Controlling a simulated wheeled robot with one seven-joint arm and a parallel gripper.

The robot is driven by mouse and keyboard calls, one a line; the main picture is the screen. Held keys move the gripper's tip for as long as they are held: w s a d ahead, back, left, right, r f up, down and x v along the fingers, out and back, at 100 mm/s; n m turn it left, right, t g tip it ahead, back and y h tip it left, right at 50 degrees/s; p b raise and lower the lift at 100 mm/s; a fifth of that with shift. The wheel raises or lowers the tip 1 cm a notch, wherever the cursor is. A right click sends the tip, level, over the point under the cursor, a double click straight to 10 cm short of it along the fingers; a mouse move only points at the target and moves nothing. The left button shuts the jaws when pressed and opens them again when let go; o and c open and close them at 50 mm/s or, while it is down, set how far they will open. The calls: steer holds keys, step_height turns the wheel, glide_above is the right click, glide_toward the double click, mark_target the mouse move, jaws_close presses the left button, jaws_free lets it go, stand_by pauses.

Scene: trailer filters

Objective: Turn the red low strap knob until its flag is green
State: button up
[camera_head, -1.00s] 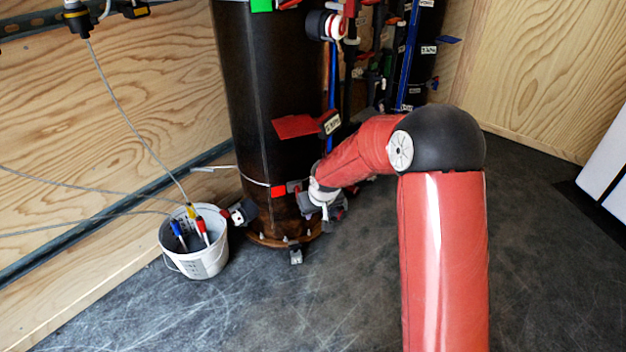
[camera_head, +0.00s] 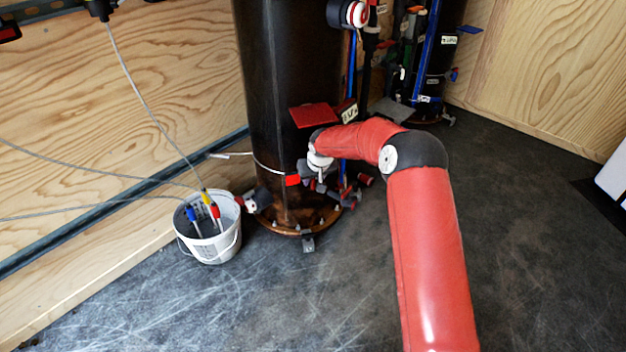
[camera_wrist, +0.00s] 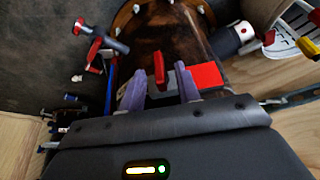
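The red knob (camera_wrist: 158,68) stands upright in the wrist view, just ahead of and between my fingertips. My gripper (camera_wrist: 160,90) is open, with one finger on each side of the knob and gaps visible. The strap's flag (camera_wrist: 207,75) is red and sits right of the knob. In the head view the red flag (camera_head: 293,180) is on the low strap (camera_head: 266,168) around the dark filter tank (camera_head: 285,100). There my gripper (camera_head: 318,180) is just right of the flag, and the knob cannot be made out.
A white bucket (camera_head: 218,255) with coloured-handled tools stands left of the tank. A fitting (camera_head: 255,199) sticks out between them. A red plate (camera_head: 314,115) juts out above my forearm. Pipes and another tank (camera_head: 440,70) stand behind. The floor in front is clear.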

steer(key=shift+w+a+f, duration=0.2)
steer(key=shift+w+f, duration=0.2)
steer(key=shift+f, duration=0.2)
steer(key=shift+c, duration=0.3)
jaws_close()
steer(key=shift+w+d+r+y+p, duration=0.1)
steer(key=shift+d+y+p, duration=0.15)
steer(key=shift+y+p, duration=0.45)
steer(key=y, duration=0.1)
steer(key=m+g+y+b, duration=0.1)
steer(key=y, duration=0.1)
steer(key=shift+d+f+g+y, duration=0.1)
steer(key=shift+f+g+y, duration=0.1)
steer(key=shift+g+y, duration=0.1)
